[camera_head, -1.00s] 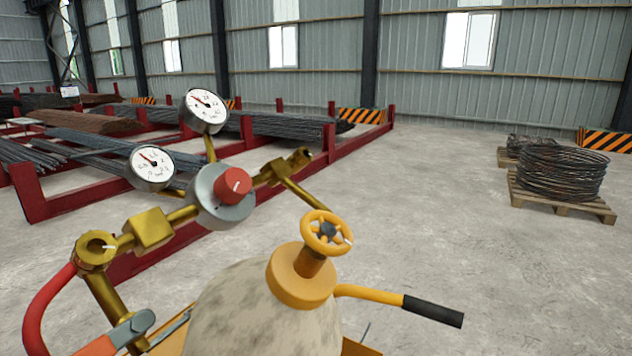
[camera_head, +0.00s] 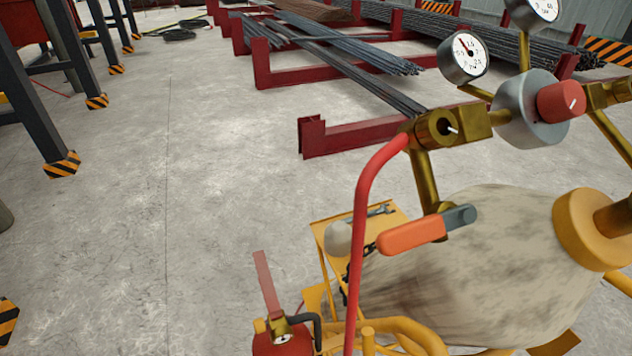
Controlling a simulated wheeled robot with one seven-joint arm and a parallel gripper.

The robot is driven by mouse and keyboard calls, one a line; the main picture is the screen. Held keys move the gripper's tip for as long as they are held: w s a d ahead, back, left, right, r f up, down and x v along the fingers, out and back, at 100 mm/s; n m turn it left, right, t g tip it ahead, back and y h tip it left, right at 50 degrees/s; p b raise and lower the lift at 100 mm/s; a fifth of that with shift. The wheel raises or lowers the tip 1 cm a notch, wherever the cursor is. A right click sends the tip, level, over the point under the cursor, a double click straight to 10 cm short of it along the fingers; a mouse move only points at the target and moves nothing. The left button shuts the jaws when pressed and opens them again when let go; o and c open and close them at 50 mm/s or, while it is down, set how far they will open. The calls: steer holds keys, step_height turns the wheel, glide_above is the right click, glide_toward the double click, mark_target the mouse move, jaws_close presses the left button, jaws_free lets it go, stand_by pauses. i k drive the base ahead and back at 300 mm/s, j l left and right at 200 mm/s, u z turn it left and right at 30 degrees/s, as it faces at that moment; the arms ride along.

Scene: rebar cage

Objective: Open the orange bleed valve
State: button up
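The orange bleed valve handle (camera_head: 412,235) is a short orange lever with a grey end (camera_head: 460,216), set low on a brass pipe (camera_head: 427,178) below the regulator. It points left and slightly down in the picture, in front of the pale gas cylinder (camera_head: 470,270). A red hose (camera_head: 366,210) runs down from the brass fitting (camera_head: 436,128), left of the lever. The grey regulator body (camera_head: 515,115) with its red knob (camera_head: 562,101) is at the upper right. My gripper is not in view.
A yellow cart (camera_head: 400,335) carries the cylinder. A red fire extinguisher (camera_head: 283,335) stands at the bottom. Red racks (camera_head: 345,137) with rebar lie behind. Dark posts with striped feet (camera_head: 62,164) stand at left. The concrete floor between is open.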

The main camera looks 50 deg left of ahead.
mark_target(393, 241)
steer(key=u, duration=0.9)
